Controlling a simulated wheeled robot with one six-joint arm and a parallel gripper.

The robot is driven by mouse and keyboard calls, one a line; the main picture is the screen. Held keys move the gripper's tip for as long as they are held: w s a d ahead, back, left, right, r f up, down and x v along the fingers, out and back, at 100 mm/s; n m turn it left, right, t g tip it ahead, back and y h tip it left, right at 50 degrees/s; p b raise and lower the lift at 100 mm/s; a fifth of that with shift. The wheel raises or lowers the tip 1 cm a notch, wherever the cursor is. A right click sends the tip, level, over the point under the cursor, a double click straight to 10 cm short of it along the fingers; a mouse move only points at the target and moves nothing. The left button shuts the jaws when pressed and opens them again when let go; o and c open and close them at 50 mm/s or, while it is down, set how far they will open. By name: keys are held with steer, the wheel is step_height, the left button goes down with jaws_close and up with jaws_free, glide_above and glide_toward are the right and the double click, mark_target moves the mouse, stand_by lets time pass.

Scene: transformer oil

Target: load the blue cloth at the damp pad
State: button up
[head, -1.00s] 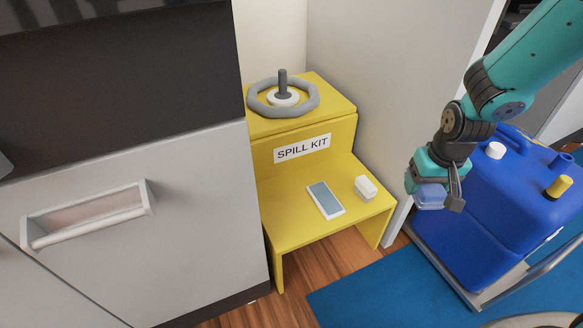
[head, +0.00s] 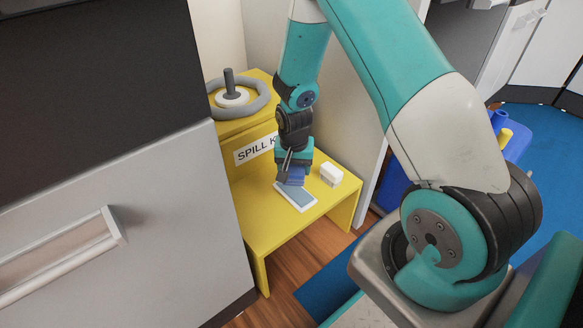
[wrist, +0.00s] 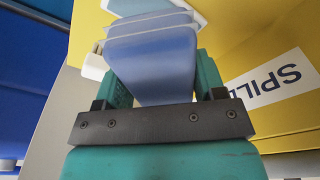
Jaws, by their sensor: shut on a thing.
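My gripper (head: 290,178) is shut on the folded blue cloth (wrist: 150,62), which sits between the two fingers in the wrist view. In the head view the cloth (head: 292,177) is over the far end of the damp pad (head: 298,196), a flat blue-grey pad with a white rim on the yellow step. I cannot tell whether the cloth touches the pad. The pad's far end is hidden behind the cloth and gripper.
The yellow spill kit stand (head: 262,222) carries a white block (head: 331,174) just right of the pad. A grey handwheel (head: 238,98) sits on its upper level. A cabinet with a handle (head: 75,245) stands at left. A blue container (head: 392,190) is partly hidden at right.

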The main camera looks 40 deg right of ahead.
mark_target(295, 190)
steer(key=shift+d+f+b, duration=0.1)
steer(key=shift+f+b, duration=2.9)
steer(key=shift+f, duration=0.05)
steer(key=shift+f, duration=0.55)
step_height(295, 190, up, 7)
steer(key=p, duration=0.7)
steer(key=shift+r, duration=0.1)
stand_by(0.8)
steer(key=s+a+r+n+y+p, duration=0.1)
steer(key=s+a+r+n, duration=0.1)
steer(key=a+r+n, duration=0.75)
step_height(295, 190, up, 30)
steer(key=s+d+m+p, duration=0.1)
steer(key=s+p, duration=0.1)
steer(key=p, duration=3.6)
steer(key=shift+d, duration=0.3)
